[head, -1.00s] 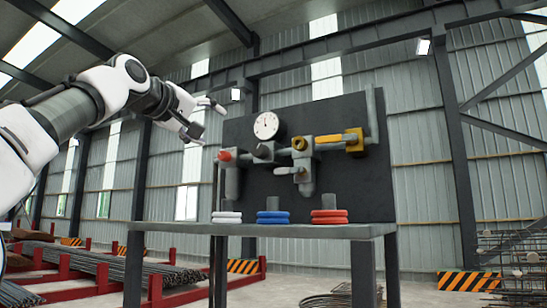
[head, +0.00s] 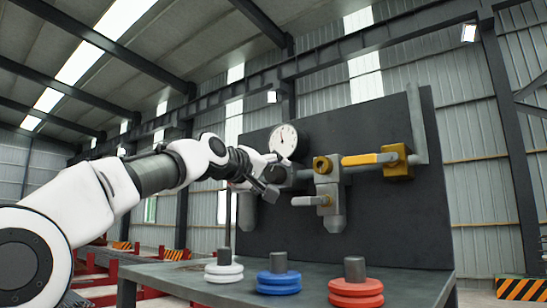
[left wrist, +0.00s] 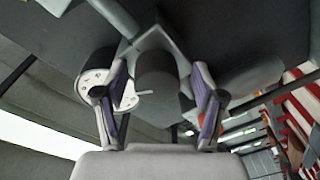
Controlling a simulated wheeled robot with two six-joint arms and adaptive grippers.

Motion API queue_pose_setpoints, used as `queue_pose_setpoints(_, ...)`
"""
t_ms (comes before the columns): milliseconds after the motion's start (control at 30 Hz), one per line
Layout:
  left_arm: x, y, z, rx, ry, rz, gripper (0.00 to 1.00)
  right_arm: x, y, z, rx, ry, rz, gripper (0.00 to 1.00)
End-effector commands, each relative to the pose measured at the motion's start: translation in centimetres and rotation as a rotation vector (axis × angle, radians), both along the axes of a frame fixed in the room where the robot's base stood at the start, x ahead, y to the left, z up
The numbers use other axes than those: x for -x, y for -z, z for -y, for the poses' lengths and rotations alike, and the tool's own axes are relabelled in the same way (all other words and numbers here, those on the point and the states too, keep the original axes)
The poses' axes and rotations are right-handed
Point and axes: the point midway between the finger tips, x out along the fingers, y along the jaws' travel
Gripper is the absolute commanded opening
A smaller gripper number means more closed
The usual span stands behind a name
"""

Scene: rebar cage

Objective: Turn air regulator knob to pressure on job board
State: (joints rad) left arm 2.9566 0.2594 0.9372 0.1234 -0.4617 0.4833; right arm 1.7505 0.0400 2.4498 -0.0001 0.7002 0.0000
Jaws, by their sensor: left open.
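The pressure gauge (head: 286,138) has a white round face on the dark panel; its reading is too small to tell. The dark regulator knob (left wrist: 156,78) is a short cylinder that shows between my fingers in the left wrist view. My left gripper (head: 268,176) is open at the regulator below the gauge, with one finger on each side of the knob. I cannot tell if the fingers touch it. In the left wrist view the gauge (left wrist: 95,86) is partly behind the left finger. In the head view my gripper hides much of the regulator.
A yellow valve handle (head: 370,159) and a grey lever (head: 310,200) stick out to the right of the regulator. White rings (head: 223,272), blue rings (head: 278,283) and red rings (head: 355,292) sit around posts on the grey bench (head: 410,285). The panel (head: 385,230) stands behind.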

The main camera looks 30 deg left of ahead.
Motion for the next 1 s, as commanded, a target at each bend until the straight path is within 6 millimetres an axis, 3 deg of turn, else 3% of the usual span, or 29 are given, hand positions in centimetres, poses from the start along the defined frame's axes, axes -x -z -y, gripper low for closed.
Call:
queue_pose_setpoints(300,-0.25,0.09,0.01,0.0,-0.001,0.002,0.69,0.05,-0.48,0.0,0.0,0.0,-0.001,0.44)
queue_pose_setpoints(500,-0.26,0.09,0.02,0.0,-0.001,0.002,0.09,0.04,-0.47,0.0,0.0,0.0,-0.001,0.44)
queue_pose_setpoints(1000,-0.26,0.06,0.07,-0.176,0.001,0.016,0.09,0.04,-0.24,0.0,0.0,0.0,-0.001,0.44)
